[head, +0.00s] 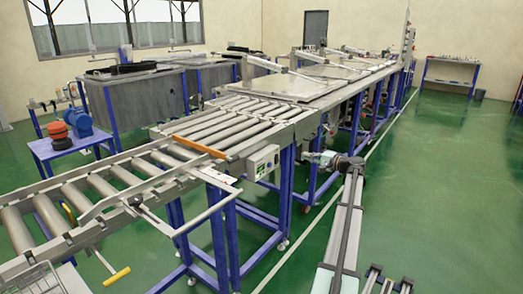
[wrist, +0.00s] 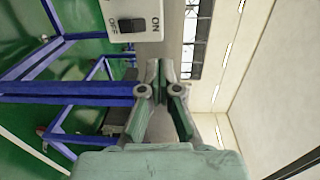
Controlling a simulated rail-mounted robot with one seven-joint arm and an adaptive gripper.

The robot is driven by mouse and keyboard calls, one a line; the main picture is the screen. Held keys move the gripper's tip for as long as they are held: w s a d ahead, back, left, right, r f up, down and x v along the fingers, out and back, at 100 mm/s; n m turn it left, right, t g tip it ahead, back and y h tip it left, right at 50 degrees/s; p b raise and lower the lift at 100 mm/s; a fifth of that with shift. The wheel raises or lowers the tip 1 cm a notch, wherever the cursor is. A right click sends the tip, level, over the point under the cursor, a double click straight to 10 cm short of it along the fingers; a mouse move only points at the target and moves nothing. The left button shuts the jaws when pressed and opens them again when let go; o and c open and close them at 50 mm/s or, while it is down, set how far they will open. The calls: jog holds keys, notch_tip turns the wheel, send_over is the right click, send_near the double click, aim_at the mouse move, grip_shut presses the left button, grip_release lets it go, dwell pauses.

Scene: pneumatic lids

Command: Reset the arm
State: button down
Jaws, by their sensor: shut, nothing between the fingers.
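My gripper (head: 309,157) is at the end of my arm, pointing left toward the conveyor line. In the wrist view my gripper (wrist: 160,68) has its fingertips close together with nothing held. A pale control box (head: 262,162) hangs on the side of the roller conveyor, left of my gripper and apart from it. In the wrist view the box (wrist: 146,9) is at the top, with a dark rocker switch (wrist: 131,25) and ON and OFF printed sideways. The fingertips are below the box in that picture and do not appear to touch it.
A roller conveyor (head: 190,154) on blue legs runs up to covered tanks (head: 320,85) with flat lids. Blue frame legs (wrist: 75,93) are close beside my gripper in the wrist view. Open green floor (head: 450,185) lies on the right. A workbench (head: 452,62) stands far back.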

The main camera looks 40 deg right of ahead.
jog(key=shift+f, duration=0.1)
